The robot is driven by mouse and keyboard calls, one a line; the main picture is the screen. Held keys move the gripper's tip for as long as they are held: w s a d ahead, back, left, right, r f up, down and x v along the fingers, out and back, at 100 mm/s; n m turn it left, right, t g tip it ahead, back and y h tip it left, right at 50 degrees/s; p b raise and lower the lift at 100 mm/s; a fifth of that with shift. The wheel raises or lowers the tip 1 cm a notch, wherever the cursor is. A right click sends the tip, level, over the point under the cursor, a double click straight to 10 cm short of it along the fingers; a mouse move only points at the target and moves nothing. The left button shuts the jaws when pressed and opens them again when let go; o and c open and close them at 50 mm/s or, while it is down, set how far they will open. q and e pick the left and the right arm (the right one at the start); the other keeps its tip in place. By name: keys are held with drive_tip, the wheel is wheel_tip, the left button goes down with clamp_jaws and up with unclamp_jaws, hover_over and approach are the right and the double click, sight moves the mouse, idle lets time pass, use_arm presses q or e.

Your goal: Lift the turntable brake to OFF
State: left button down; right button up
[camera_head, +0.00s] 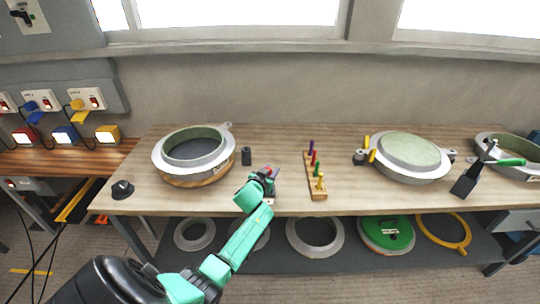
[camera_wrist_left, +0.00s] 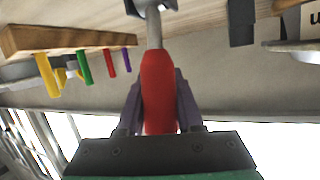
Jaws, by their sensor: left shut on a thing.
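My left gripper (camera_head: 265,177) reaches over the front edge of the workbench in the head view. In the left wrist view my left gripper (camera_wrist_left: 158,112) has its two purple-grey fingers shut on a red brake handle (camera_wrist_left: 158,85), one on each side. A grey metal shaft (camera_wrist_left: 154,30) runs from the handle to a fitting at the top of that view. In the head view the handle is mostly hidden by the gripper. A round mould on a wooden turntable base (camera_head: 195,177) stands to the gripper's left, apart from it. My right gripper is not in view.
A dark upright block (camera_head: 246,156) stands between the mould and gripper. A wooden rack (camera_head: 318,192) of coloured-handled tools is close on the gripper's right. Another round mould (camera_head: 408,175) stands farther right. A black knob (camera_head: 122,189) sits at the left edge. Rings lie on the shelf below.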

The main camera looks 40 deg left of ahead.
use_arm(q)
drive_tip(key=shift+w+a+f+n+g+h+p, duration=0.3)
drive_tip(key=shift+g+p, duration=0.35)
drive_tip(key=shift+p, duration=0.55)
drive_tip(key=shift+w+a+r+n+g+h+p, duration=0.1)
drive_tip(key=shift+w+a+g+h+p, duration=0.35)
drive_tip(key=shift+p, duration=0.75)
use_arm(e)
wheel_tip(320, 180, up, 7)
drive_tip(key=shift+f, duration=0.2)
use_arm(q)
drive_tip(key=shift+f, duration=0.1)
drive_tip(key=c, duration=0.5)
unclamp_jaws()
drive_tip(key=shift+w, duration=0.1)
drive_tip(key=shift+c, duration=0.2)
drive_tip(key=shift+w+f, duration=0.1)
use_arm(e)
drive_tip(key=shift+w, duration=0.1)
